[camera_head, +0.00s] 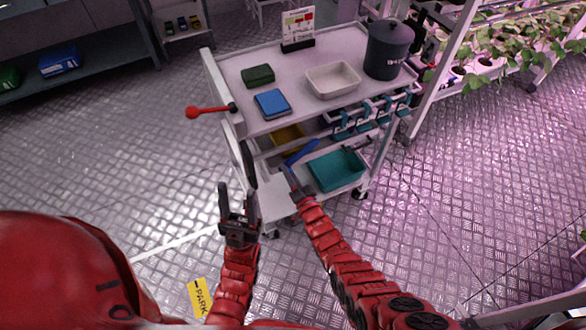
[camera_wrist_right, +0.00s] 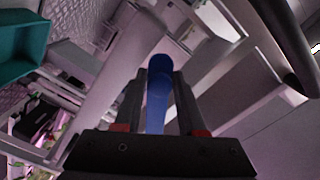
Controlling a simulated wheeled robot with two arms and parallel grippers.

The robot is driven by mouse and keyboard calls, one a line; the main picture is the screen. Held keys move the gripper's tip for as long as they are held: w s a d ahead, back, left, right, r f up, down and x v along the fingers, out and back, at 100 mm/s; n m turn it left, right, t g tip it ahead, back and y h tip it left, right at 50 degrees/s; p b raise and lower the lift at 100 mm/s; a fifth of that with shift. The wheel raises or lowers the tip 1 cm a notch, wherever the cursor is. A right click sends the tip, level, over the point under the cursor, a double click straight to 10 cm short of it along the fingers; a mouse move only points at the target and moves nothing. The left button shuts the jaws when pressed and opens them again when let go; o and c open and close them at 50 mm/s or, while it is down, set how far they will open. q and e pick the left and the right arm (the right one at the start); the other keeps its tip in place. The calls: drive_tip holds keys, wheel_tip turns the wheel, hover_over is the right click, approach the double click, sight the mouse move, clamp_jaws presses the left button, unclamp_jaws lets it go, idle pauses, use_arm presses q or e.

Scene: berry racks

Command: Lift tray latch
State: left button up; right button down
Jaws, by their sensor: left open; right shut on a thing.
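A blue bar-like latch (camera_head: 302,152) shows at the side of the white cart, between its upper and lower shelves. My right gripper (camera_head: 295,182) is at the near end of the cart, just below the blue latch. In the right wrist view its two fingers are shut on the blue latch (camera_wrist_right: 158,92), whose rounded end sticks out beyond the fingertips. The fingers hide part of it. My left gripper (camera_head: 237,198) is open and empty, pointing up, left of the right gripper and beside the cart's near end.
The cart's top (camera_head: 300,65) holds a white tray (camera_head: 333,80), a dark pot (camera_head: 388,50), a blue box (camera_head: 272,103) and a green box (camera_head: 257,75). A teal bin (camera_head: 336,170) sits on the lower shelf. A red-knobbed lever (camera_head: 208,110) sticks out left.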

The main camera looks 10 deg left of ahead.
drive_tip(key=shift+s+a+r+m+p, duration=0.1)
drive_tip(key=shift+r+m+p, duration=0.4)
drive_tip(key=shift+s+a, duration=0.1)
drive_tip(key=shift+r, duration=0.2)
drive_tip(key=shift+s+a+r+m+p, duration=0.1)
drive_tip(key=shift+a+r+m+p, duration=0.1)
drive_tip(key=shift+a+m+p, duration=0.15)
drive_tip(key=shift+s+r+m+p, duration=0.1)
drive_tip(key=shift+r+m+p, duration=0.2)
drive_tip(key=shift+m, duration=0.05)
drive_tip(key=shift+r, duration=0.1)
drive_tip(key=shift+s+a+r+m+p, duration=0.15)
drive_tip(key=shift+r+m+p, duration=0.35)
drive_tip(key=shift+r+m, duration=0.65)
drive_tip(key=shift+s+a+r+m+p, duration=0.1)
drive_tip(key=shift+r+m+p, duration=0.35)
drive_tip(key=shift+r+m, duration=0.65)
